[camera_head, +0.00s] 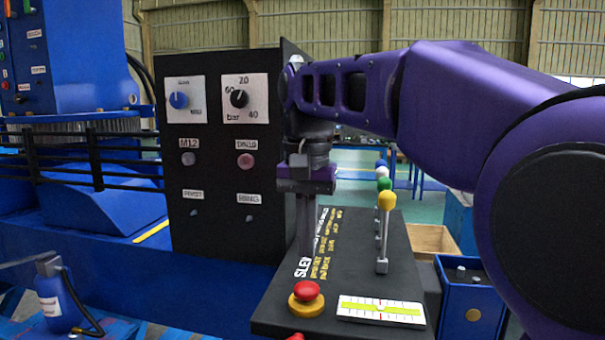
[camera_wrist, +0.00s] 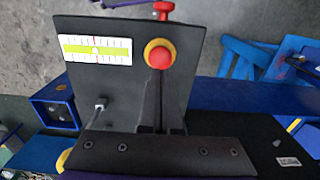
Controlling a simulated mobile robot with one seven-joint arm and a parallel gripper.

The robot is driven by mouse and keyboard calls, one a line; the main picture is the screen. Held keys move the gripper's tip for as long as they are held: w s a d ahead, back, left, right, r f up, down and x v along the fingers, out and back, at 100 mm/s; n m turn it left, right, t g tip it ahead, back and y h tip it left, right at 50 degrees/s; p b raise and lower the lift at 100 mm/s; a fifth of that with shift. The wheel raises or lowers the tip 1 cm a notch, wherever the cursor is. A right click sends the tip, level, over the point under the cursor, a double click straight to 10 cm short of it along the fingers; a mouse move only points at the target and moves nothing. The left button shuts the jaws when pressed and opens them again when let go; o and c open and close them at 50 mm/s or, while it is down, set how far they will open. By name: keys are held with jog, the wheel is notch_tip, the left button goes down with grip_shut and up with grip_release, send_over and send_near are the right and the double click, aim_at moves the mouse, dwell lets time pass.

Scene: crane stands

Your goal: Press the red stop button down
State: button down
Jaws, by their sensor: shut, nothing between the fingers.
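The red stop button (camera_head: 306,290) is a round red cap on a yellow ring, at the near left of the dark sloping console top (camera_head: 345,275). In the wrist view the red button (camera_wrist: 158,57) shows at upper middle, its cap unobstructed. My gripper (camera_head: 305,252) is shut and empty, pointing down over the console behind the button as seen from the head camera. In the wrist view my gripper's fingertips (camera_wrist: 158,82) appear just below the yellow ring. They look apart from the button; their exact height above the console is hard to tell.
A white and yellow level gauge (camera_head: 381,310) lies right of the button. Levers with coloured knobs (camera_head: 387,200) stand along the console's right side. An upright dark panel (camera_head: 222,225) with dials rises behind left. Another red knob (camera_wrist: 163,8) sits beyond the console edge.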

notch_tip(320, 180, up, 9)
jog(key=shift+f, duration=0.15)
jog(key=shift+w, duration=0.1)
dwell(0.4)
